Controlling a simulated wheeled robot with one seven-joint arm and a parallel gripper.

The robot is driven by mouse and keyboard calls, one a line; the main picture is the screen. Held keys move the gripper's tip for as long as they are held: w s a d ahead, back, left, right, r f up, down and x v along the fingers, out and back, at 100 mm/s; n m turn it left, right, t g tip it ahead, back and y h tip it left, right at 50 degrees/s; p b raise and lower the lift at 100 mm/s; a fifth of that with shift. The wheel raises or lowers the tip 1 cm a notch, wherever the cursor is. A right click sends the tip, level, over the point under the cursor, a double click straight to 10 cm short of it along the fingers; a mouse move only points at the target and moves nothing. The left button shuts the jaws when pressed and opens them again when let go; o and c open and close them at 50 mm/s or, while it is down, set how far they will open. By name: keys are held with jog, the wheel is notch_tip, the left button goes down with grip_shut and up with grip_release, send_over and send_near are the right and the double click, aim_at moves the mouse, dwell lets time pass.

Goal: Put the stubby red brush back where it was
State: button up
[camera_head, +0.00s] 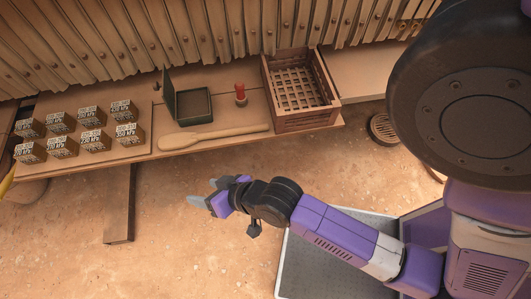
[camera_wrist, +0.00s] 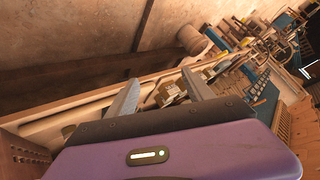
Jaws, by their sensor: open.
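The stubby red brush (camera_head: 240,92) stands upright on the wooden bench (camera_head: 225,148), between an open green box (camera_head: 190,105) and a slatted wooden crate (camera_head: 302,120). I cannot make the brush out in the wrist view. My gripper (camera_head: 203,191) is open and empty, out in front of the bench's front edge and lower left of the brush in the head view, apart from it. Its two spread fingers also show in the wrist view (camera_wrist: 160,92), with nothing between them.
A long wooden paddle (camera_head: 205,135) lies along the bench front. Several labelled blocks (camera_head: 92,140) stand in rows at the left. A wall of hanging plates (camera_head: 190,30) rises behind. A round drain grate (camera_head: 382,129) lies on the ground to the right. Open ground is in front.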

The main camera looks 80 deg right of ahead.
jog(key=s+a+r+n+t+y, duration=0.1)
jog(key=s+r+n+t, duration=0.3)
jog(key=s+r, duration=1.1)
jog(key=r+n, duration=0.1)
jog(key=n, duration=0.2)
jog(key=shift+s+a+r+n+t+y, duration=0.15)
jog(key=shift+s+n+t+y, duration=0.15)
jog(key=shift+s+n+t, duration=0.1)
